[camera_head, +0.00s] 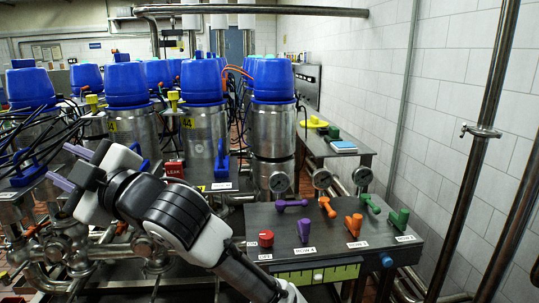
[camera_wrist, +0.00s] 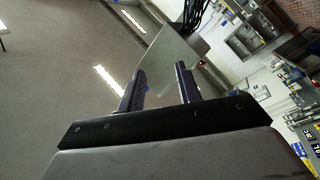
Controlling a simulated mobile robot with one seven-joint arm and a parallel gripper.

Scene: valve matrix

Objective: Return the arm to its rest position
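My arm reaches from the bottom centre of the head view up and to the left. My gripper (camera_head: 73,167) is at its far end, at the left in front of the valve row. Its two purple-grey fingers stand apart with nothing seen between them. In the wrist view my gripper (camera_wrist: 160,88) also shows two separated fingers with an empty gap. The wrist camera looks past them at a grey surface and the wall side of the room, tilted.
Blue-capped steel valves (camera_head: 125,85) stand in rows behind my gripper. A red LEAK block (camera_head: 174,169) is close to my arm. A dark panel (camera_head: 350,245) with a red knob (camera_head: 266,239) and purple, orange and green handles lies right of my arm. Pipes (camera_head: 68,245) run below.

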